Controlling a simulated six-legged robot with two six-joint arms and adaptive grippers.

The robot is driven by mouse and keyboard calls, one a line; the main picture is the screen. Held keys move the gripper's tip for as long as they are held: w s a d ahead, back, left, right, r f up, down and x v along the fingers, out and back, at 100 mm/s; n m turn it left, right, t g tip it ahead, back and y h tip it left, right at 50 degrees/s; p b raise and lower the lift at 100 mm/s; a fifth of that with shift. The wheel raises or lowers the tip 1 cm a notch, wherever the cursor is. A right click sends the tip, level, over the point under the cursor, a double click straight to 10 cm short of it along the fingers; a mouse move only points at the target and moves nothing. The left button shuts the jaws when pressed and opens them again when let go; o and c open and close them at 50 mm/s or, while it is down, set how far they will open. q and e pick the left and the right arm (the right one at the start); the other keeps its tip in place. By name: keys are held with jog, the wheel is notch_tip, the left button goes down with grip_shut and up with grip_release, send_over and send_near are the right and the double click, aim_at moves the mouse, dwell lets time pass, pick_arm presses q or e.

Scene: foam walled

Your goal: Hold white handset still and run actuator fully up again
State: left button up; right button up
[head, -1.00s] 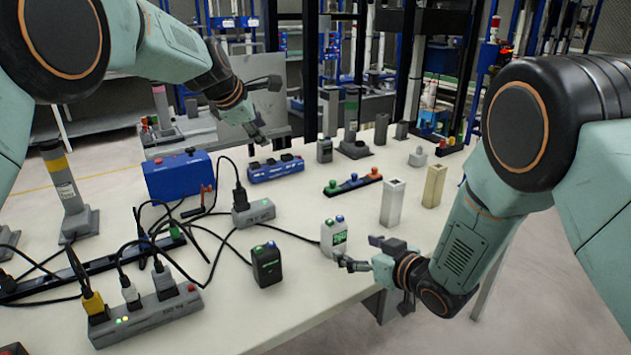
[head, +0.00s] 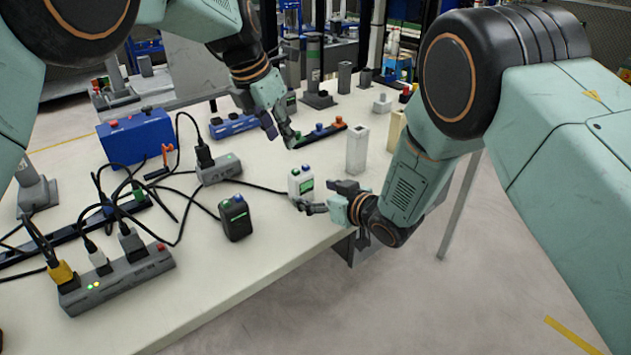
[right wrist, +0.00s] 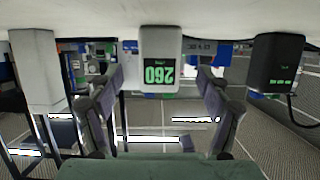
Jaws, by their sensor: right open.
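The white handset (head: 301,182), with a blue and a green button on top, stands upright near the table's right edge. My left gripper (head: 279,130) is open and empty, above and behind the handset. Grey column-like actuators stand at the back (head: 314,62) and far left (head: 34,180); I cannot tell which one the handset drives.
A black handset (head: 236,217) stands left of the white one. Two upright square posts (head: 357,150) (head: 397,132) stand to the right. A power strip (head: 118,280), cables and a blue box (head: 137,137) fill the left. The table front is clear.

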aim_at(307, 190)
jog(key=shift+x, duration=2.4)
jog(key=shift+c, duration=0.4)
jog(key=c, duration=1.2)
pick_arm(q)
grip_shut()
pick_arm(e)
jog(key=shift+c, duration=0.2)
